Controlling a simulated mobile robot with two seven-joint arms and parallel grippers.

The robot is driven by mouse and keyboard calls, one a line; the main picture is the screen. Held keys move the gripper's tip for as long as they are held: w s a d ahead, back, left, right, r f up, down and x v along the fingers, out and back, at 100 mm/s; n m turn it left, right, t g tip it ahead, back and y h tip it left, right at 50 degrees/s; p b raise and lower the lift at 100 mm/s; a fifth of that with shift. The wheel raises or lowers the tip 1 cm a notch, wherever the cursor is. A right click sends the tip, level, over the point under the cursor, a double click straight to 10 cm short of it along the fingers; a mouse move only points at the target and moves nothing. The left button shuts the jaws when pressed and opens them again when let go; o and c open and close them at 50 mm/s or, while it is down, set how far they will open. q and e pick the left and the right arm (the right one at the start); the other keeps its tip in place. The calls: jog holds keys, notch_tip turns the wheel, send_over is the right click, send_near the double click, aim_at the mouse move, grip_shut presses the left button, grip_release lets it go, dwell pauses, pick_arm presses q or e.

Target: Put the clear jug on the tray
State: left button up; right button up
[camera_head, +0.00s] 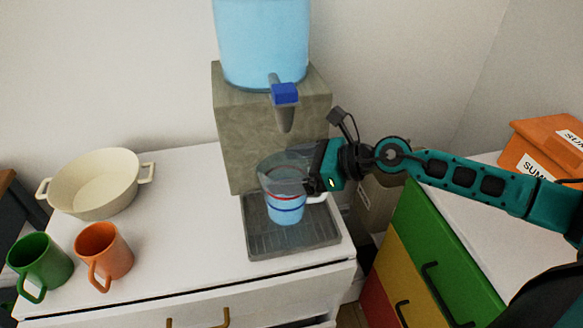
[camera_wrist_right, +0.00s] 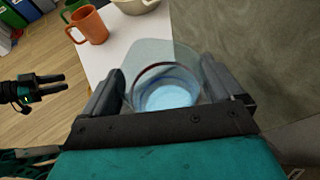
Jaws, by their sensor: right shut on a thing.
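The clear jug (camera_head: 286,207) has red and blue level lines and light blue water inside. It is upright, below the dispenser's spout and over the grey ribbed drip tray (camera_head: 312,242); I cannot tell whether its base touches the tray. My right gripper (camera_head: 318,180) is shut on the jug near its upper right side. In the right wrist view the jug (camera_wrist_right: 166,88) sits between the two fingers, with water showing through its open top. My left gripper (camera_wrist_right: 58,86) shows at the left edge of that view, open and empty, away from the jug.
The water dispenser (camera_head: 240,120) with a blue tap (camera_head: 285,94) stands behind the jug. A cream pot (camera_head: 97,184), a green mug (camera_head: 40,260) and an orange mug (camera_head: 104,251) stand left on the white cabinet. An orange box (camera_head: 540,155) is at right. The cabinet top between mugs and drip tray is clear.

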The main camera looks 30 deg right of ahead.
jog(key=shift+r, duration=0.15)
jog(key=o, duration=1.5)
jog(key=shift+f, duration=0.2)
jog(key=shift+r, duration=0.15)
jog(key=shift+p+v, duration=0.55)
jog(key=shift+v, duration=5.45)
